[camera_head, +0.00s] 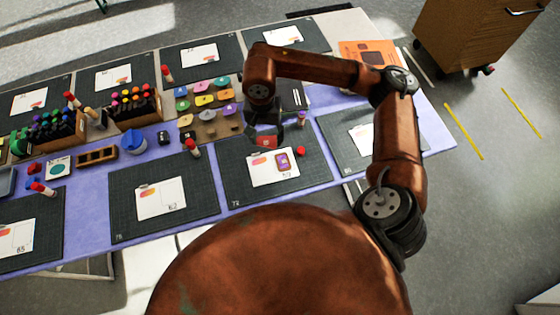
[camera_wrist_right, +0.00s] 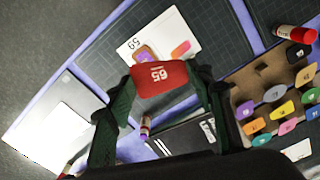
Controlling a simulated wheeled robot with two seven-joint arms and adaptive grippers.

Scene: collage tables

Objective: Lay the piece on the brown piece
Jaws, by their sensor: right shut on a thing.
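My right gripper (camera_head: 265,131) is shut on a red piece (camera_head: 265,142) and holds it over the white card (camera_head: 262,176) numbered 59. In the right wrist view, the red piece (camera_wrist_right: 160,78) is marked 65 and sits between the fingertips of my right gripper (camera_wrist_right: 164,76). The brown piece (camera_head: 277,162) lies on the card, with a purple shape on its middle. The held piece is to the upper left of it in the head view. In the right wrist view, the brown piece (camera_wrist_right: 141,50) is partly hidden behind the red piece. My left gripper is not in view.
A dark cutting mat (camera_head: 231,191) lies under the card on the purple table. A red cap-like thing (camera_head: 301,151) stands right of the card. A brown board (camera_head: 211,128) with several coloured pieces lies behind.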

